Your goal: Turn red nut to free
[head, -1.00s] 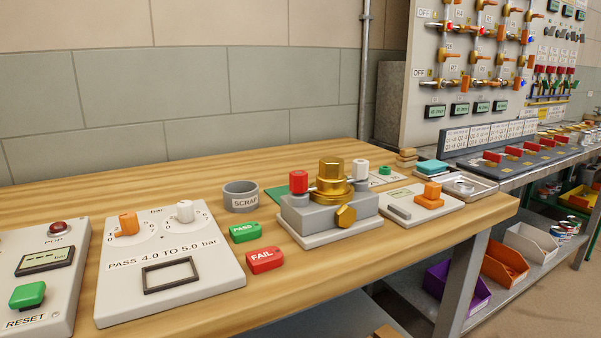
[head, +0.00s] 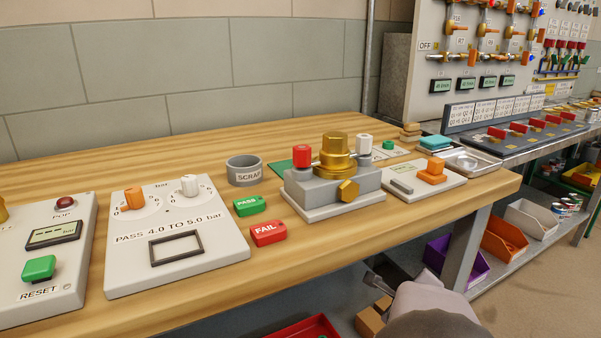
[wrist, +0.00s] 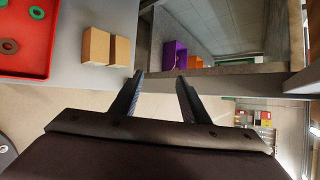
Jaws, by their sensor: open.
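The red nut (head: 302,156) stands upright at the left end of the grey valve block (head: 330,190), which sits on a pale base on the wooden bench. A brass dome (head: 334,150) rises from the block's middle, a white nut (head: 364,145) is on its right, and a brass hex plug (head: 348,190) is on its front. My gripper (wrist: 160,78) is open and empty in the wrist view, its two dark fingers apart. In the head view it shows low, past the bench's front edge, well away from the red nut, partly behind my own wrist.
The bench holds a SCRAP ring (head: 244,170), a PASS tag (head: 249,206), a FAIL tag (head: 268,233) and a gauge panel (head: 180,268). Below the bench edge are a red tray (wrist: 50,48) with rings and wooden blocks (wrist: 97,46). A purple bin (head: 452,268) stands lower right.

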